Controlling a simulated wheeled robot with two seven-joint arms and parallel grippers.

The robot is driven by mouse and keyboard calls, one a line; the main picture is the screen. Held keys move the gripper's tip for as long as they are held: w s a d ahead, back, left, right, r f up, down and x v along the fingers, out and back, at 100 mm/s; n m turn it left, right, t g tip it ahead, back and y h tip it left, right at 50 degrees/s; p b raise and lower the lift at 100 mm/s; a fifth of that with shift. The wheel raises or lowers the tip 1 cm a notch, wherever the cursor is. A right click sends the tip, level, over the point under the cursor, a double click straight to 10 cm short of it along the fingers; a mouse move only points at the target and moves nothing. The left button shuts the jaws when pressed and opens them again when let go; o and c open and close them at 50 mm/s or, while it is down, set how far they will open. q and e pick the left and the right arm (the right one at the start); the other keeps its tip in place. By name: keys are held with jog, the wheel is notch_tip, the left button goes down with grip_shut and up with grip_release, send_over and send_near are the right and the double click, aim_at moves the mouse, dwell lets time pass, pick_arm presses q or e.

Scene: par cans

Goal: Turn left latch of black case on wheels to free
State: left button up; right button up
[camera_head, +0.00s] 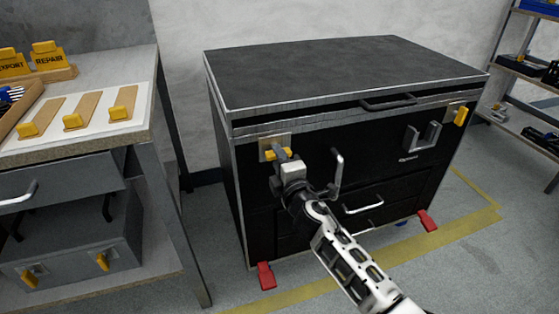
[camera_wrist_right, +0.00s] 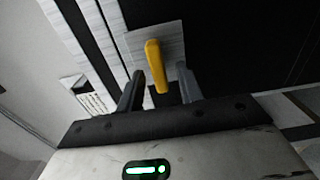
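The black case on wheels (camera_head: 340,75) stands in the middle of the head view. Its left latch (camera_head: 270,155) is a yellow handle on a light metal plate at the upper left of the front. In the head view the handle looks roughly level and is partly hidden by my right gripper (camera_head: 280,156). In the right wrist view the yellow handle (camera_wrist_right: 155,66) shows between the two dark fingers of the right gripper (camera_wrist_right: 160,76), which stand apart with a gap on each side of it. No contact shows. My left gripper is not in view.
The case's right latch (camera_head: 461,116) has a slanting yellow handle. Grey bracket handles (camera_head: 337,172) stick out close to my right gripper. Red wheel pedals (camera_head: 265,275) jut out low. A workbench (camera_head: 75,148) stands left, shelves (camera_head: 525,70) right. The floor in front is clear.

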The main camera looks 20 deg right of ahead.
jog(key=s, duration=1.6)
jog(key=shift+d+p, duration=0.3)
jog(key=shift+p, duration=0.15)
jog(key=shift+r, duration=0.1)
